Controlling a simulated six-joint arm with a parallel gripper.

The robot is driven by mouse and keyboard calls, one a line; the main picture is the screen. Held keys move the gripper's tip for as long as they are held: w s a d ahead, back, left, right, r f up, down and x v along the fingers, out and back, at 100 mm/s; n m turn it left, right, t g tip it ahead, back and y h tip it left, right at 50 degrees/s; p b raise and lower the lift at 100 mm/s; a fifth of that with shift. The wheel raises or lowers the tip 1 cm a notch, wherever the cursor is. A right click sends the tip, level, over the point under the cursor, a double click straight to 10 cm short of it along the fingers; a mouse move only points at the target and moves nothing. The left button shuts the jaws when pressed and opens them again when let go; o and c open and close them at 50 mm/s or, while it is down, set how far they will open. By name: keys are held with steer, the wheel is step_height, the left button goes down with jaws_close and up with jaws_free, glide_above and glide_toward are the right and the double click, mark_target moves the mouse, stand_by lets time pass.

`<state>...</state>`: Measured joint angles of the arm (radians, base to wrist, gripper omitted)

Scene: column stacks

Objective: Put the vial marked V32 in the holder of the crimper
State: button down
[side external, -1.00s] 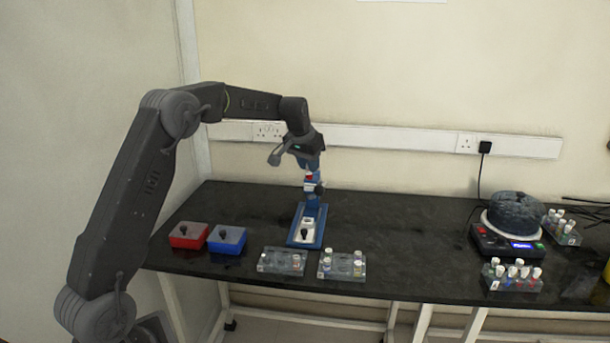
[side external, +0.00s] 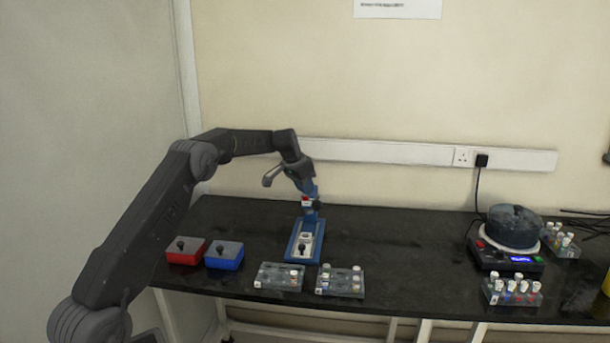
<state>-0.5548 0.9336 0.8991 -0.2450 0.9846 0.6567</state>
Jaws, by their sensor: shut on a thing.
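My gripper (side external: 308,189) is over the crimper, pointing down, and is shut on a small red-and-white thing (side external: 306,199). It looks like a vial; its mark is too small to read. The crimper has a blue-edged base (side external: 293,251) with a white plate and a blue upright at its back. The held thing is high up beside or in front of this upright; I cannot tell which. The holder looks to be the small white part (side external: 306,236) on the base, below the gripper. The held thing is apart from it.
A red box (side external: 185,257) and a blue box (side external: 224,262) with dark knobs stand left of the crimper. Two grey racks (side external: 278,285) (side external: 340,292) with a few vials stand in front. The middle table is clear.

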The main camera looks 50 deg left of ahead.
steer(key=shift+f, duration=6.25)
steer(key=shift+f, duration=1)
steer(key=c, duration=0.9)
jaws_free()
steer(key=shift+o, duration=0.4)
steer(key=shift+o, duration=1.1)
steer(key=shift+r, duration=3)
